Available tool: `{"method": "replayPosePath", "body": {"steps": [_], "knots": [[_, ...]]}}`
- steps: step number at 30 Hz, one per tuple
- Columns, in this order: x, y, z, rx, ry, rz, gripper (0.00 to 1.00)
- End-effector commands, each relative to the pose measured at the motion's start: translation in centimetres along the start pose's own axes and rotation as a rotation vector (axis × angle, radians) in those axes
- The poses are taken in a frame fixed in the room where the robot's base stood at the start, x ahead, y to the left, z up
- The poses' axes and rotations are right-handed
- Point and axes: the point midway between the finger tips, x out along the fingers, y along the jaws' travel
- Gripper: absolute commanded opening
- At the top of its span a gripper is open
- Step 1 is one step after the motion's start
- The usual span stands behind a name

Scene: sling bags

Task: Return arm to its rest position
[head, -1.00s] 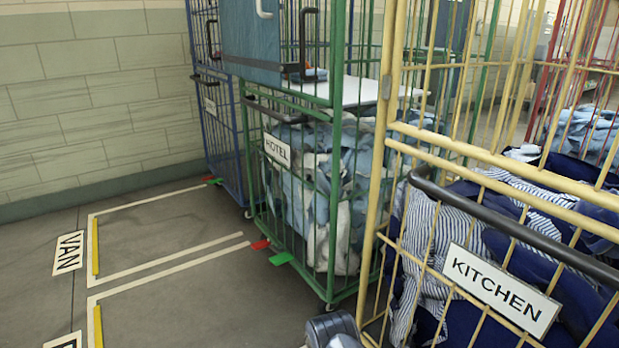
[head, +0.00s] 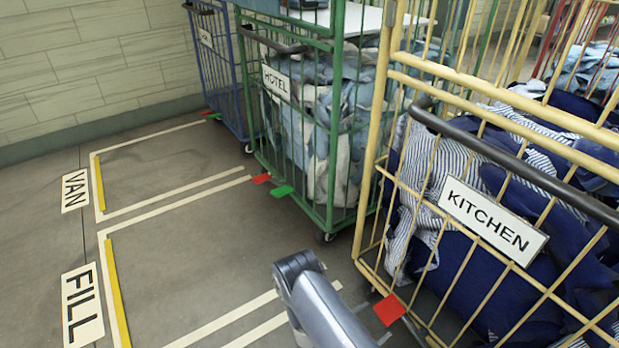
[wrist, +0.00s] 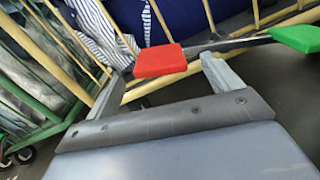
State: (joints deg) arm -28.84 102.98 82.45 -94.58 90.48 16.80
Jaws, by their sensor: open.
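My gripper (wrist: 158,78) is open, its two grey fingers apart in the wrist view with nothing held between them. Beyond the fingertips is a red pedal (wrist: 160,61) low on the yellow cage; I cannot tell whether a finger touches it. A green pedal (wrist: 297,38) is at the right of the wrist view. In the head view my grey arm (head: 315,298) reaches up from the bottom edge, in front of the yellow KITCHEN cage (head: 395,163). The gripper itself is not visible there. The red pedal (head: 389,310) shows to the right of my arm.
The green HOTEL cage (head: 334,130) stands behind the yellow one, with a blue cage (head: 224,75) beyond. Blue and striped cloth fills the yellow cage. Floor bays marked VAN (head: 75,190) and FILL (head: 83,304) lie open to the left.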

Motion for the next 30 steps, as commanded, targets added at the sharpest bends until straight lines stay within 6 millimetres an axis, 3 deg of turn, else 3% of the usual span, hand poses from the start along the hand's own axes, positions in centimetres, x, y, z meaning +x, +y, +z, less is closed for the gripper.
{"method": "replayPosePath", "body": {"steps": [16,18,30], "knots": [[7.9,-0.1,-0.2,0.004,0.000,-0.002,0.85],[7.5,0.1,-2.0,-0.012,0.002,0.003,0.85],[7.5,-0.7,-5.1,-0.326,0.001,0.002,0.85]]}}
